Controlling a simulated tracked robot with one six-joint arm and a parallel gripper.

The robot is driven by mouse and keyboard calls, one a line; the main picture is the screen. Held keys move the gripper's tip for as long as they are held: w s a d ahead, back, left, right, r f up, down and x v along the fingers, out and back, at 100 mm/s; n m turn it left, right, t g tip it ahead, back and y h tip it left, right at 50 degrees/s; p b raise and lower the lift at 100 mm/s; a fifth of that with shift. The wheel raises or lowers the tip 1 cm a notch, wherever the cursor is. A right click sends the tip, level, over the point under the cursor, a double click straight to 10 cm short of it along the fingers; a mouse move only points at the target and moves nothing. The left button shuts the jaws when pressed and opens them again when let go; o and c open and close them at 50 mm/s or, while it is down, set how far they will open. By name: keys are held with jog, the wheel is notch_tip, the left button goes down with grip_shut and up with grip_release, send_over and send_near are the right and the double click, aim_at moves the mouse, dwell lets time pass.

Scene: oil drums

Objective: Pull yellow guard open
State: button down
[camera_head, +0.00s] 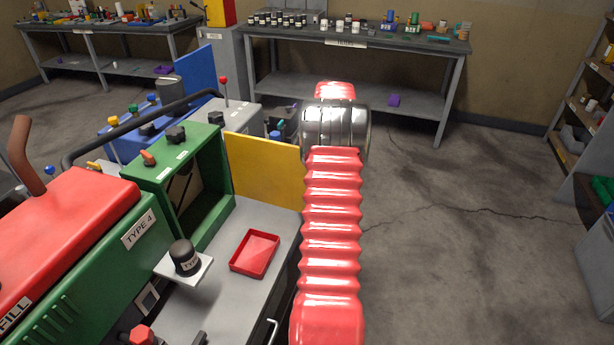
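The yellow guard (262,168) is a flat upright panel at the right side of the green housing (170,165). It stands out to the right from the housing, whose open front shows a dark interior. The guard's right edge ends beside my red bellows arm, and I cannot tell whether they touch. My arm rises through the middle of the picture to a dark, shiny round joint with a red cap. My gripper is hidden beyond this joint, so its fingers and any hold on the guard do not show.
A small red tray (255,254) lies on the grey machine bed (221,288). A black jar (185,257) stands on a white plate left of it. A workbench (350,40) with small items stands behind, and shelves (582,130) stand right. The floor (470,240) at right is clear.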

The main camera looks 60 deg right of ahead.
dwell(0.3)
jog(key=c, duration=1.8)
grip_release()
jog(key=shift+c, duration=0.2)
jog(key=v, duration=1.3)
jog(key=shift+d+r, duration=0.25)
